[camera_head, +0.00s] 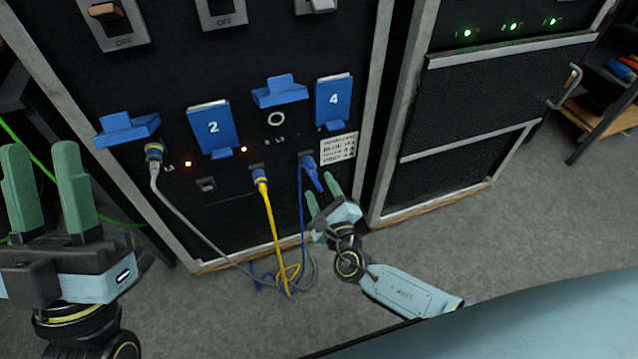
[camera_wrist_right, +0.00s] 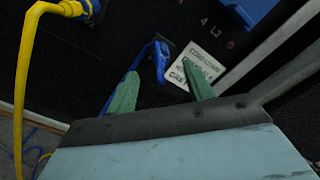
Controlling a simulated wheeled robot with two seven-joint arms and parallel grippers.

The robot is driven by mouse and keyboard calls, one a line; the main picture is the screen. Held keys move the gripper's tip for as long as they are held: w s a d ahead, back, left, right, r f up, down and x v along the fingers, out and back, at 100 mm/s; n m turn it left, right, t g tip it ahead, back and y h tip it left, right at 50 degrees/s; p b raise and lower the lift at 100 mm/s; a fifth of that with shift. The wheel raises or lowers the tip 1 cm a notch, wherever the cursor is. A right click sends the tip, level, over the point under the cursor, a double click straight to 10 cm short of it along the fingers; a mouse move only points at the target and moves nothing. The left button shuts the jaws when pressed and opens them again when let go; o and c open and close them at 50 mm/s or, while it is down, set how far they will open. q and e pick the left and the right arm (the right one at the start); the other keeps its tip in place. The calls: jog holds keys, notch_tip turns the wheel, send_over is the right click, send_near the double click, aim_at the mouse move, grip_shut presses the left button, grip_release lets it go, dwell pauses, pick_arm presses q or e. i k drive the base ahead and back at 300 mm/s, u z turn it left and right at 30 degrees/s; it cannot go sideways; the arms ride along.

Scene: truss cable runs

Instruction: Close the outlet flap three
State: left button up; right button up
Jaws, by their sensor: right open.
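Outlet flap three (camera_head: 280,92) is a blue flap between the flaps marked 2 and 4. It stands raised and sticks out from the black panel, with a round outlet (camera_head: 276,118) uncovered below it. My right gripper (camera_head: 323,193) is open, below and to the right of that flap, apart from it. In the right wrist view, its green fingers (camera_wrist_right: 160,80) point toward the panel near a blue plug (camera_wrist_right: 158,62); I cannot tell if they touch it. My left gripper (camera_head: 47,185) is open and empty at the far left, away from the flap.
Flaps 2 (camera_head: 213,126) and 4 (camera_head: 333,100) hang down flat. Another blue flap (camera_head: 127,130) at left is raised above a grey plug (camera_head: 153,152). A yellow cable (camera_head: 271,222) and blue cable hang below the panel. A mesh-front cabinet (camera_head: 500,90) stands at right.

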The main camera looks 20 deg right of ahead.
aim_at(281, 90)
jog(key=u, duration=0.05)
jog(key=k, duration=1)
jog(key=z, duration=0.05)
